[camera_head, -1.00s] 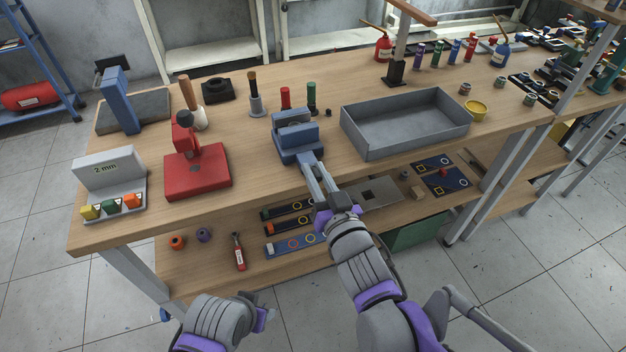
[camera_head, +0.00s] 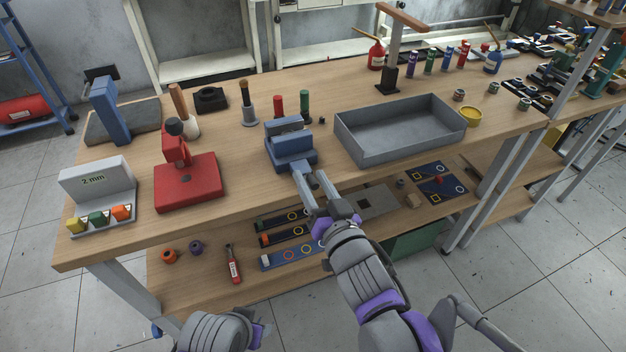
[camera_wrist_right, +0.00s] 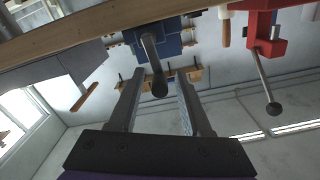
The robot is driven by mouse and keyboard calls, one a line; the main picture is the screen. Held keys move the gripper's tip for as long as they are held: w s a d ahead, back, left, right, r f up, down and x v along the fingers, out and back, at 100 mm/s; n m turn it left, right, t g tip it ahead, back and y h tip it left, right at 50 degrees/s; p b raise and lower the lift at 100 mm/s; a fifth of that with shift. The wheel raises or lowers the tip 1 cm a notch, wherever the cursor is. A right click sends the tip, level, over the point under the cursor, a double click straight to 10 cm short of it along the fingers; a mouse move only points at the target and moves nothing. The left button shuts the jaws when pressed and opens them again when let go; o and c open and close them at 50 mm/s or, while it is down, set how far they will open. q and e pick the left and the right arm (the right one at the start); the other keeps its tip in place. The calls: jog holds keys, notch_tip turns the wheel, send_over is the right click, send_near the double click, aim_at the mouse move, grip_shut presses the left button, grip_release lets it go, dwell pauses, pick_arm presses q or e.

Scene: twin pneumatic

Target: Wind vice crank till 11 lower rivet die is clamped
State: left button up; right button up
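The blue vice (camera_head: 290,147) stands at the front edge of the workbench, and its underside and front show in the right wrist view (camera_wrist_right: 165,42). Its grey crank (camera_wrist_right: 152,62) hangs from the front with a rounded dark end. My right gripper (camera_head: 310,176) is at the vice's front. Its two fingers are apart, one on each side of the crank's end in the wrist view (camera_wrist_right: 157,95), with gaps visible on both sides. I cannot make out the lower rivet die between the jaws. My left gripper (camera_head: 258,331) is low at the bottom of the head view, away from the bench, its fingers unclear.
A red press (camera_head: 187,180) stands left of the vice, and its lever (camera_wrist_right: 265,78) hangs out in the wrist view. A grey tray (camera_head: 362,155) is to the right. Red (camera_head: 278,105) and green (camera_head: 305,104) cylinders stand behind. A lower shelf (camera_head: 205,282) lies below the bench edge.

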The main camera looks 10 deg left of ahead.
jog(key=shift+s+d, duration=0.1)
jog(key=p+v, duration=0.1)
jog(key=v, duration=0.9)
jog(key=shift+s+d, duration=0.2)
jog(key=shift+s, duration=0.05)
dwell(0.3)
